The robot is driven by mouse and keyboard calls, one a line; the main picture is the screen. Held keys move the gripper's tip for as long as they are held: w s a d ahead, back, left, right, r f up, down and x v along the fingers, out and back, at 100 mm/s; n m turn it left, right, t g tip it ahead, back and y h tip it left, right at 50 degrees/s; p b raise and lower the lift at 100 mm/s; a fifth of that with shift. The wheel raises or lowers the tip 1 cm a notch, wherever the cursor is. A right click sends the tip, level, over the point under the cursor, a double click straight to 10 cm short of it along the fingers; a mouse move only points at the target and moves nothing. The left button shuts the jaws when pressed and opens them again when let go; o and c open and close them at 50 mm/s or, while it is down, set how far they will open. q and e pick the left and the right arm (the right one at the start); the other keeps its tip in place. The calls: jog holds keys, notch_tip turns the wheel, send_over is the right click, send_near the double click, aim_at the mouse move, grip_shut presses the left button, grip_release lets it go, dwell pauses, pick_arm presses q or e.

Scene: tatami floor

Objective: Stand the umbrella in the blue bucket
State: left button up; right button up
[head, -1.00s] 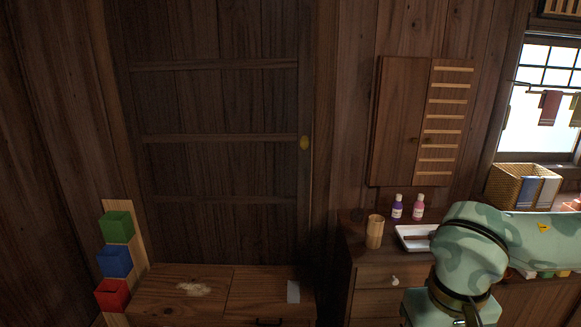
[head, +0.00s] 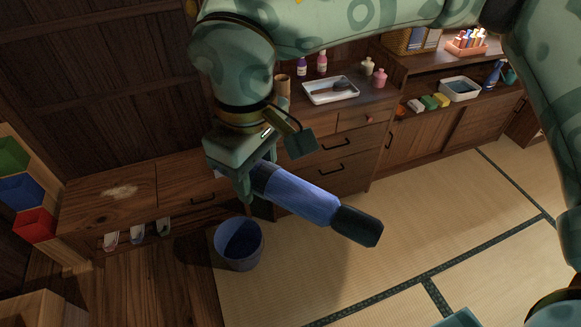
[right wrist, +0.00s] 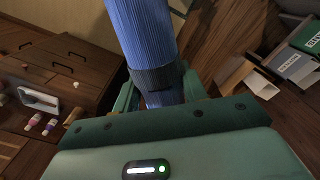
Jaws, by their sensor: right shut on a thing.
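The umbrella (head: 303,198) is folded, with ribbed blue cloth, a dark band and a black end (head: 358,226). My right gripper (head: 250,178) is shut on it near its upper left end in the head view. It slants down to the right from there, nearer lying than upright. It also shows in the right wrist view (right wrist: 143,35), coming out from between the fingers. The blue bucket (head: 240,262) stands on the floor below and slightly left of my right gripper, in the head view. Its open top shows and it looks empty.
A low wooden bench (head: 145,185) with slippers beneath stands behind the bucket, by a drawer cabinet (head: 345,160). The cabinet top holds a white tray (head: 330,97) and bottles. Coloured boxes (head: 22,190) are at the left. The tatami (head: 430,220) to the right is clear.

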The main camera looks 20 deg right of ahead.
aim_at(283, 169)
jog(key=shift+r, duration=0.45)
jog(key=d+r+m, duration=0.1)
jog(key=s+d+r+m, duration=0.1)
jog(key=d+r+m, duration=0.1)
jog(key=shift+s+d+r, duration=0.2)
jog(key=shift+s+r, duration=0.1)
jog(key=shift+r, duration=0.1)
jog(key=w+a+m, duration=0.5)
jog(key=w+a, duration=0.2)
jog(key=a, duration=0.4)
jog(key=s+d+f, duration=0.2)
jog(key=d+f, duration=0.2)
jog(key=d, duration=0.6)
jog(key=s+d+f, duration=0.3)
jog(key=d+f, duration=0.2)
jog(key=d, duration=0.6)
jog(key=shift+s, duration=0.15)
